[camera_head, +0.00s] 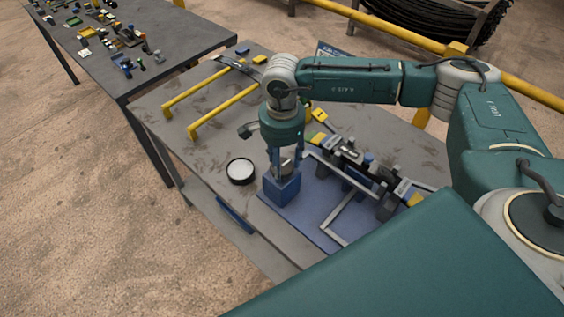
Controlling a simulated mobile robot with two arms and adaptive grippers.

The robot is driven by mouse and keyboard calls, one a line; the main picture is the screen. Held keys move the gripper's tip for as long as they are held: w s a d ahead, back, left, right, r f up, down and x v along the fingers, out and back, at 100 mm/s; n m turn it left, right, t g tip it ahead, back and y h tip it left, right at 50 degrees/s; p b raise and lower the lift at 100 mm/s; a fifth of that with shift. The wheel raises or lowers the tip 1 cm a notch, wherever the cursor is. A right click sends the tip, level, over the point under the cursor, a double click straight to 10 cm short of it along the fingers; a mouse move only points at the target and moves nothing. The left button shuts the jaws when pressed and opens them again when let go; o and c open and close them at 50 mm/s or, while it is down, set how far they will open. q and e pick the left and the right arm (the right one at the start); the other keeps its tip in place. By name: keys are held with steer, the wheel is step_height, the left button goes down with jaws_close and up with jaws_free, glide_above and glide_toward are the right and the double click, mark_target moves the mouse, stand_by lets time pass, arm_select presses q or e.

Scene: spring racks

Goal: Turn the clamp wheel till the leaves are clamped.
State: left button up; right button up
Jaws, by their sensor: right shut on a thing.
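My right gripper (286,164) comes down from above onto a blue block (282,188) at the near left of a blue base plate (303,212). Its fingers are shut on a part at the top of this block, which I take to be the clamp wheel; fingers and block mostly hide it. A fixture with dark and grey parts (362,176) stands on the plate to the right of the gripper. The spring leaves are too small to make out there, so I cannot tell whether they are clamped. My left gripper is not in view.
A round black dish with white contents (240,171) stands left of the blue block on the grey table (185,120). Two yellow handles (222,112) are at the back left. Another table (180,30) holds many small parts. A yellow rail (400,32) runs behind.

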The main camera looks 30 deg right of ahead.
steer(key=shift+d+f+m+b, duration=0.2)
steer(key=shift+m+b, duration=0.2)
steer(key=shift+b, duration=0.3)
steer(key=m+b, duration=0.3)
steer(key=b, duration=0.1)
steer(key=shift+w+a+m+b, duration=0.1)
steer(key=shift+m+b, duration=1.25)
steer(key=shift+m, duration=0.05)
steer(key=shift+r+m+b, duration=0.2)
steer(key=shift+m+b, duration=0.3)
steer(key=shift+m, duration=0.1)
steer(key=o, duration=1.1)
steer(key=shift+o, duration=0.2)
steer(key=shift+r, duration=0.15)
